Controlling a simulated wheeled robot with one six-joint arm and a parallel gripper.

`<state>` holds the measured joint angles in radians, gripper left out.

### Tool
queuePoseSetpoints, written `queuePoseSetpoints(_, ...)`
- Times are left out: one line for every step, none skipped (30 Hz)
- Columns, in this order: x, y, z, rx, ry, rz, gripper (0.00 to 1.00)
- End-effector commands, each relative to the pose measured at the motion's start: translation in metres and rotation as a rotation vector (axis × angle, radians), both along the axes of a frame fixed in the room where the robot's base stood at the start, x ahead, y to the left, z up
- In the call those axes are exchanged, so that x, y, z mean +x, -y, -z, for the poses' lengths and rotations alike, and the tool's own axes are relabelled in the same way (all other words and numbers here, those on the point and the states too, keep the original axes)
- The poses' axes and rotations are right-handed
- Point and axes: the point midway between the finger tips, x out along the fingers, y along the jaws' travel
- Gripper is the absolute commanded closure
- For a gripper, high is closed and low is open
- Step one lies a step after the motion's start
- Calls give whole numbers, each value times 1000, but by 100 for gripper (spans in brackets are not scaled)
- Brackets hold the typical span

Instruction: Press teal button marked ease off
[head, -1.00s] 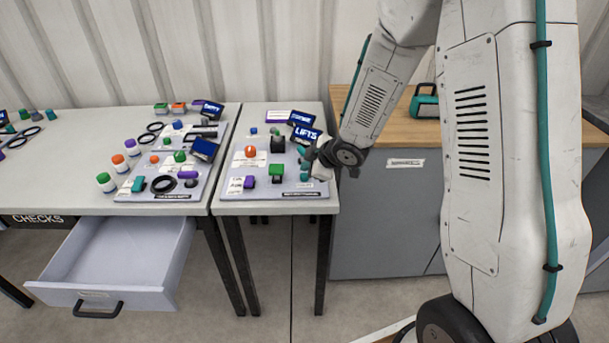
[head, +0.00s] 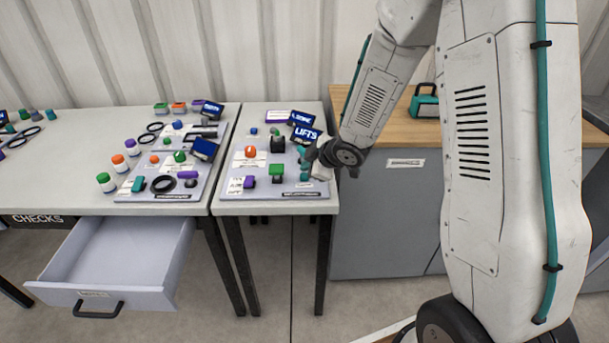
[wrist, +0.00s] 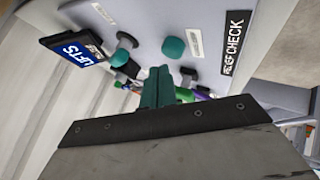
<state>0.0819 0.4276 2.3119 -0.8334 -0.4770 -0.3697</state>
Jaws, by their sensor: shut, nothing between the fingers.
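A round teal button (wrist: 174,48) stands up from the pale panel in the wrist view, beside a small white label (wrist: 197,42) too blurred to read. It also shows near the front right of the right-hand panel in the head view (head: 305,177). A second teal knob (wrist: 118,58) sits further left in the wrist view. My gripper (wrist: 158,88) has its teal fingers shut together and empty. In the wrist view the tips lie just below the teal button, apparently apart from it. In the head view my gripper (head: 304,156) is low over the panel's right edge.
A dark round knob (wrist: 127,40) and a LIFTS screen (wrist: 78,49) stand near the fingers. The panel also holds an orange knob (head: 250,152), a green button (head: 276,171) and a purple switch (head: 249,182). An open drawer (head: 115,262) juts out at lower left.

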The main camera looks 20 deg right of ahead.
Motion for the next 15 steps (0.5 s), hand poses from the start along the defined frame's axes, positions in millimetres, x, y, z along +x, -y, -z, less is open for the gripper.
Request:
queuePoseSetpoints(0,0,0,0,0,0,100)
queuePoseSetpoints(0,0,0,0,0,0,100)
queuePoseSetpoints(0,0,0,0,0,0,100)
queuePoseSetpoints(0,0,0,0,0,0,100)
queuePoseSetpoints(0,0,1,0,0,0,100)
queuePoseSetpoints(0,0,2,0,-1,-1,100)
queuePoseSetpoints(0,0,3,0,-1,-1,100)
queuePoseSetpoints(0,0,4,0,-1,-1,100)
queuePoseSetpoints(0,0,5,-1,-2,-1,100)
queuePoseSetpoints(0,0,6,-1,-2,-1,100)
queuePoseSetpoints(0,0,7,0,-2,-1,100)
queuePoseSetpoints(0,0,8,-1,-1,0,100)
queuePoseSetpoints(0,0,9,0,-2,1,100)
queuePoseSetpoints(0,0,9,-1,0,1,100)
queuePoseSetpoints(0,0,9,0,0,0,100)
